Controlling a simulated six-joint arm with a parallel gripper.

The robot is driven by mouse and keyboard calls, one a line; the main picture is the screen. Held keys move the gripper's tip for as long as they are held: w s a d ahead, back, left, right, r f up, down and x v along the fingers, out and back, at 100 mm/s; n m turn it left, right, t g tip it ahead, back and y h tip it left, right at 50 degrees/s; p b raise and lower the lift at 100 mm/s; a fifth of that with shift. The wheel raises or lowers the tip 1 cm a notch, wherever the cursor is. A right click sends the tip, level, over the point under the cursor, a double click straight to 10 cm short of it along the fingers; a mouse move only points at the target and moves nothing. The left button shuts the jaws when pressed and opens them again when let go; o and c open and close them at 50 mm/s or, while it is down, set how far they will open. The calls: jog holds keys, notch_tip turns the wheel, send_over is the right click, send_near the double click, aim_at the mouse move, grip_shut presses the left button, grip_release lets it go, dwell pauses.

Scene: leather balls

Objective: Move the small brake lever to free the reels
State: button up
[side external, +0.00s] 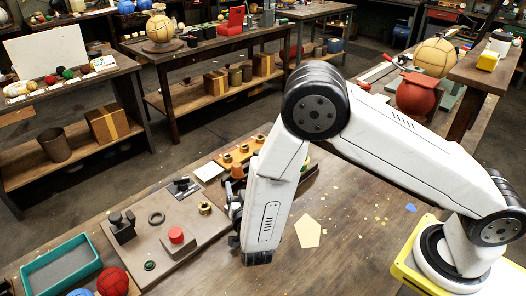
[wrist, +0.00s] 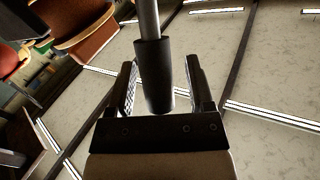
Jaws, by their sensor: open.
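In the wrist view a grey rod with a thick black sleeve (wrist: 154,80), which looks like the brake lever's handle, reaches between the two fingers of my gripper (wrist: 158,85). The fingers are open, one on each side of the sleeve, with visible gaps. In the side view my gripper (side external: 236,212) is low over the bench, at the right edge of a brown control board (side external: 205,240). My arm hides part of that area, and the lever is not clear there. An orange block with several brass-coloured round parts (side external: 240,152) sits behind; I cannot tell whether these are the reels.
The board carries a black block with a knob (side external: 121,227), a red button (side external: 176,235) and a dark ring (side external: 156,217). A teal tray (side external: 62,267) and a red ball (side external: 112,282) are at front left. Bare wood with a pale pentagon piece (side external: 308,231) lies right of my gripper.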

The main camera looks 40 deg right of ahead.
grip_shut()
dwell(1.4)
